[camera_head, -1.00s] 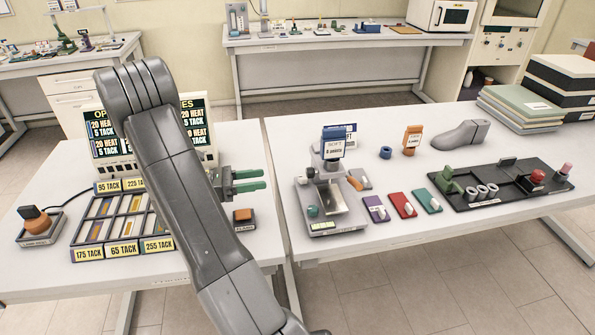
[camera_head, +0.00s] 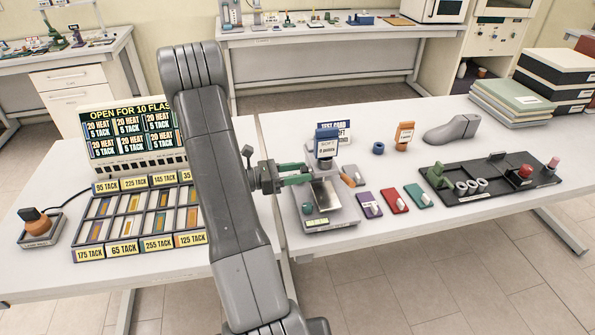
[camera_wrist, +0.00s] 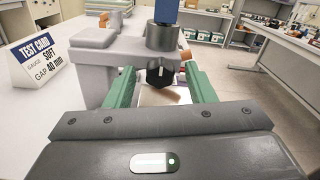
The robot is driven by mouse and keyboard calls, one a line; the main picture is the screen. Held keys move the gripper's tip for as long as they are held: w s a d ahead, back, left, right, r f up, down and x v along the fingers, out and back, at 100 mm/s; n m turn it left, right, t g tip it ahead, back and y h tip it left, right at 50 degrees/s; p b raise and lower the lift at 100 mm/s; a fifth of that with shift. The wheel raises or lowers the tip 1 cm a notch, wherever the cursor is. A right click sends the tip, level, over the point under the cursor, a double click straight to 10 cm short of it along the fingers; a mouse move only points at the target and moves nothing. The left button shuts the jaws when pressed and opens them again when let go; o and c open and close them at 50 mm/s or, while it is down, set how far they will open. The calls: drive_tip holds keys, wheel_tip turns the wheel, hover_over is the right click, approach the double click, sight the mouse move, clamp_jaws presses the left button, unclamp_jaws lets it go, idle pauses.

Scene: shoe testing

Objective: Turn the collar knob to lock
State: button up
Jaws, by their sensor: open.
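The tester (camera_head: 330,222) is a grey stand near the left edge of the right table, with a blue-topped gauge (camera_head: 328,143) on its column. In the wrist view a dark round collar (camera_wrist: 163,37) sits on the column, with a black collar knob (camera_wrist: 158,74) facing me and a pale mark on it. My gripper (camera_head: 308,174) reaches the tester from the left. Its green fingers (camera_wrist: 160,80) are open, one on each side of the knob, with visible gaps. No grip on the knob shows. The knob is too small to make out in the head view.
A white test card (camera_wrist: 31,60) reading SOFT, 40 mm stands beside the tester. Purple (camera_head: 368,204), red (camera_head: 394,200) and teal (camera_head: 418,196) pads lie to its right. A black fixture tray (camera_head: 490,180) lies farther right. A sample tray (camera_head: 135,222) is on the left table.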

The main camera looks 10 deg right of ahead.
drive_tip(key=shift+c, duration=0.2)
drive_tip(key=c, duration=0.9)
drive_tip(key=shift+f+b, duration=0.1)
drive_tip(key=shift+b, duration=0.2)
drive_tip(key=m+b, duration=0.2)
drive_tip(key=b, duration=0.1)
drive_tip(key=shift+f+b, duration=0.2)
drive_tip(key=shift+b, duration=0.15)
drive_tip(key=m+b, duration=0.6)
drive_tip(key=b, duration=0.2)
drive_tip(key=shift+m+b, duration=0.4)
drive_tip(key=m+b, duration=0.6)
drive_tip(key=b, duration=0.2)
drive_tip(key=shift+b, duration=0.35)
drive_tip(key=m+b, duration=0.3)
drive_tip(key=shift+r+b, duration=0.2)
drive_tip(key=shift+b, duration=0.15)
drive_tip(key=shift+r, duration=0.1)
